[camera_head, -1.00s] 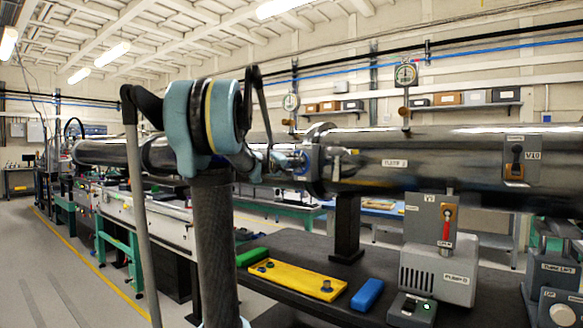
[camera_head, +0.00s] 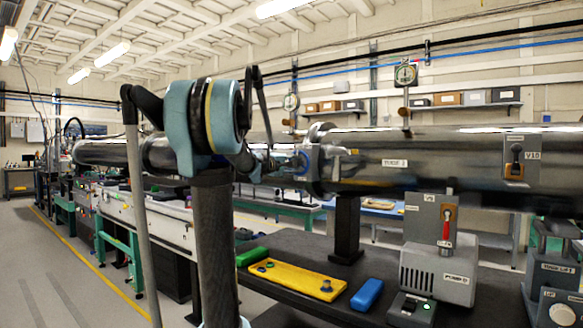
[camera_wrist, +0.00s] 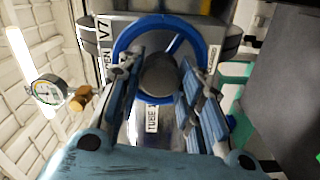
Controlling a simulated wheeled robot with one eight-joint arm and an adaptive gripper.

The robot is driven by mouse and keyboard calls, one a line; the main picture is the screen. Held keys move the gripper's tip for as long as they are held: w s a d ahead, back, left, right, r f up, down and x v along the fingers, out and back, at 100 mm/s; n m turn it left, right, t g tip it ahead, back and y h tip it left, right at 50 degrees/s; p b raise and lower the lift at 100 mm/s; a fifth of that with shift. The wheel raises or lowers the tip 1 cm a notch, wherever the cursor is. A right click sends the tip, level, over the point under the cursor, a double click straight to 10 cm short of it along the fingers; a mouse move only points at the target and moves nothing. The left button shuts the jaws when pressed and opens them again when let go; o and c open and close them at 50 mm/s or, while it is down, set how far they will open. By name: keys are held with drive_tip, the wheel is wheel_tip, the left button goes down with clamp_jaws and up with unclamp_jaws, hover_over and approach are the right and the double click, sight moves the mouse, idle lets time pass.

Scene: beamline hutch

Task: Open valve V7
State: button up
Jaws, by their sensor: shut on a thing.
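Valve V7 has a round blue handwheel (camera_wrist: 160,20) with a dark grey hub (camera_wrist: 158,75) in the wrist view. A tilted V7 label (camera_wrist: 103,30) shows beside it, with "OPEN" lettering partly cut off. My gripper (camera_wrist: 163,78) has one finger on each side of the hub, inside the blue rim, and is shut on the handwheel. The exact contact points are hard to see. In the head view my gripper (camera_head: 284,163) is at the end of the large steel tube, against the blue wheel (camera_head: 303,161), which is mostly hidden by the gripper and arm.
The steel tube (camera_head: 440,150) runs right, with a V10 switch (camera_head: 515,158) on it. Below, a dark bench holds a yellow plate (camera_head: 295,280), a blue block (camera_head: 367,294), a green block (camera_head: 252,256) and a grey pump (camera_head: 437,272). A gauge (camera_wrist: 47,90) is left in the wrist view.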

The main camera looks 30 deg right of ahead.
drive_tip(key=shift+w+a, duration=0.1)
drive_tip(key=shift+w, duration=0.05)
drive_tip(key=o, duration=1)
drive_tip(key=shift+o, duration=0.3)
drive_tip(key=shift+w+f, duration=0.1)
drive_tip(key=v, duration=1.2)
drive_tip(key=s+a+f+g+y, duration=0.1)
drive_tip(key=s+a+f+y, duration=0.4)
drive_tip(key=s+a+f, duration=0.4)
drive_tip(key=s+a+f+m+g+y, duration=0.1)
drive_tip(key=s+a+f+y, duration=0.5)
drive_tip(key=a+f, duration=0.8)
drive_tip(key=s+a+f+m+g+y, duration=0.1)
drive_tip(key=s+a+f+y, duration=0.4)
drive_tip(key=s+a+f, duration=0.7)
wheel_tip(320, 180, down, 9)
drive_tip(key=shift+s+r+g+y, duration=0.2)
drive_tip(key=shift+s+g+y, duration=0.1)
drive_tip(key=shift+g, duration=0.5)
